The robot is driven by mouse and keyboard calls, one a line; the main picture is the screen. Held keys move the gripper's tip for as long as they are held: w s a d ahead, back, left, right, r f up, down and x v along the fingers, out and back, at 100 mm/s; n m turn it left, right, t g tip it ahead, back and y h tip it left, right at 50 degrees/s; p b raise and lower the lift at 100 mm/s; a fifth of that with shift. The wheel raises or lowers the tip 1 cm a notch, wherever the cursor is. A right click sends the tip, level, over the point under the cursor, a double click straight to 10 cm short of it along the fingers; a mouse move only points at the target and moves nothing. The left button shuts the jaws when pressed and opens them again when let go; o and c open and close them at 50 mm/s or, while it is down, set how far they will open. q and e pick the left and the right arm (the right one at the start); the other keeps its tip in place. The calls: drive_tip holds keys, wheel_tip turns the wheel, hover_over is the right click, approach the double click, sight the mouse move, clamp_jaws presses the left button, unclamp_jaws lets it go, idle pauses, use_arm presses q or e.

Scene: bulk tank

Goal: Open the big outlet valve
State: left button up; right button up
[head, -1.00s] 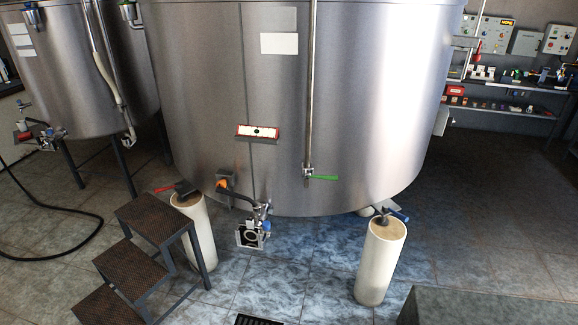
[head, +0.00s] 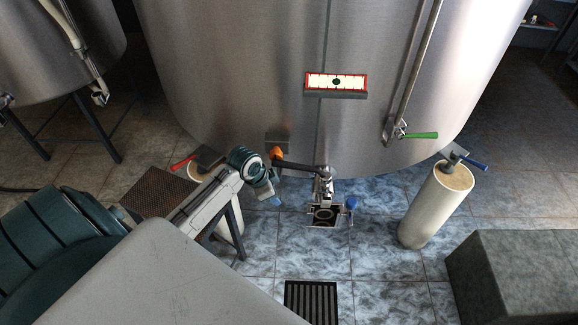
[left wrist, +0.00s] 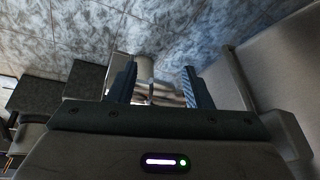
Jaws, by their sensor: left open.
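The big outlet valve (head: 322,190) sits low at the front of the steel tank, with a square-flanged mouth and a blue knob. Its dark lever (head: 300,166) runs left to an orange end (head: 276,153). My left gripper (head: 272,200) points down just left of the valve and below the orange end, apparently apart from the lever. In the left wrist view its two blue-grey fingers (left wrist: 158,88) are spread. A pale rounded thing (left wrist: 146,68) shows beyond and between them; I cannot tell what it is. My right gripper is not in view.
The steel tank (head: 240,70) fills the back. A green-handled tap (head: 418,135) hangs on its sight pipe. A white leg (head: 436,215) stands right, and a brown step (head: 160,190) lies left beneath my arm. A grey block (head: 520,275) is at right.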

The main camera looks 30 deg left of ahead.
sight(288, 163)
use_arm(q)
drive_tip(key=w+a+r+m+h, duration=0.1)
drive_tip(key=w+r+m, duration=0.2)
drive_tip(key=r, duration=0.4)
drive_tip(key=w+a+r+m, duration=0.2)
drive_tip(key=r, duration=0.5)
drive_tip(key=p+x, duration=0.1)
drive_tip(key=x, duration=0.9)
drive_tip(key=shift+w+d, duration=0.2)
drive_tip(key=shift+w, duration=0.05)
clamp_jaws()
